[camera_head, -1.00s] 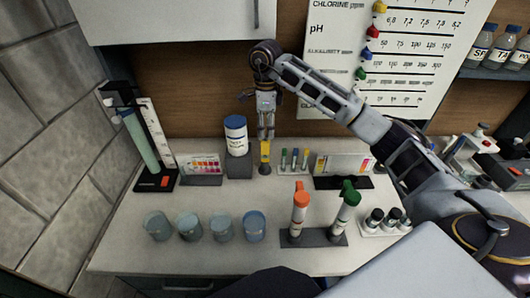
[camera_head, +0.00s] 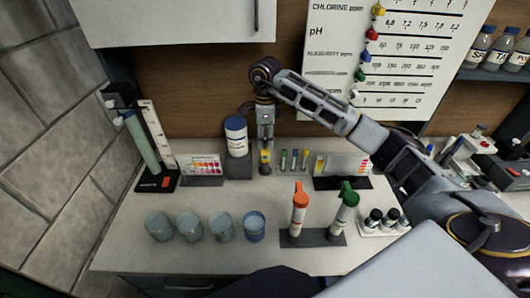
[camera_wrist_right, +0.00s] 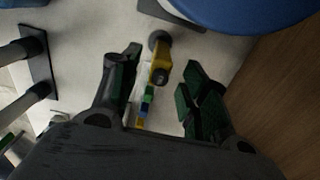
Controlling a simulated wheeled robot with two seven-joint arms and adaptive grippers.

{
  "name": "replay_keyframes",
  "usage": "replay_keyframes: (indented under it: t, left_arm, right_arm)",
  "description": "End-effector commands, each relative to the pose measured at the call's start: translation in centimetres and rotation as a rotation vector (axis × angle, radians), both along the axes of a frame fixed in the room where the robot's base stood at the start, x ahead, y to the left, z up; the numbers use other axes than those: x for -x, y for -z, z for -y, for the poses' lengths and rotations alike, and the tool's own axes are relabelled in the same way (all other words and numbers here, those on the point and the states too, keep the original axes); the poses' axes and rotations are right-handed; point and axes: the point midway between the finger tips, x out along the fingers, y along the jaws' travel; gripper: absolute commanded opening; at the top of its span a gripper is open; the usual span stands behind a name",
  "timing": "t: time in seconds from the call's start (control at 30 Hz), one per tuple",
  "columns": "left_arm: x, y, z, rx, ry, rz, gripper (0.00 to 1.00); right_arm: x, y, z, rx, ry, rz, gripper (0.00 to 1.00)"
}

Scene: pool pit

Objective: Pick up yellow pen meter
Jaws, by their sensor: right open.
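The yellow pen meter (camera_head: 265,157) stands upright at the back of the counter, just right of a white tub with a blue lid. In the right wrist view the yellow pen meter (camera_wrist_right: 161,68) shows from above, between my right gripper's two dark finger pads. My right gripper (camera_head: 265,143) points down over it, and its fingers hide the upper part of the pen in the head view. The gripper (camera_wrist_right: 160,85) is open, with gaps between its pads and the pen. My left gripper is not in view.
The white tub (camera_head: 236,137) stands close left of the pen. Small coloured vials (camera_head: 293,160) stand close right. Orange-capped (camera_head: 299,213) and green-capped (camera_head: 345,210) tubes, and several cups (camera_head: 190,226), stand nearer the front. The counter between the rows is clear (camera_head: 225,196).

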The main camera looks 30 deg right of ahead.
Motion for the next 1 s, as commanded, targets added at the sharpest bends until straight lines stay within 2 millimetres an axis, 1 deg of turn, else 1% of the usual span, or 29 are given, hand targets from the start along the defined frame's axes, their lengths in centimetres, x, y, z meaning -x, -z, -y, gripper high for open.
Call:
replay_keyframes:
  t: [0.13,0.3,0.83,0.87,1.0]
  left_arm:
    - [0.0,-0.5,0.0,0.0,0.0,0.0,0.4]
    - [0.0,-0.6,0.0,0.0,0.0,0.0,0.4]
    - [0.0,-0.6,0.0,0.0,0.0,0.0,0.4]
    - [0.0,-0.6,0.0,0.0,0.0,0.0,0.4]
    - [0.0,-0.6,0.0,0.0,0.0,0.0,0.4]
  right_arm:
    - [0.0,1.4,0.0,0.0,0.001,-0.004,0.45]
    - [0.0,2.5,0.0,0.001,0.001,0.0,0.45]
    - [0.0,2.7,0.0,0.001,0.001,0.0,0.45]
    - [0.0,2.7,0.0,0.001,0.001,0.0,0.42]
    - [0.0,2.7,0.0,0.0,0.0,0.0,0.24]
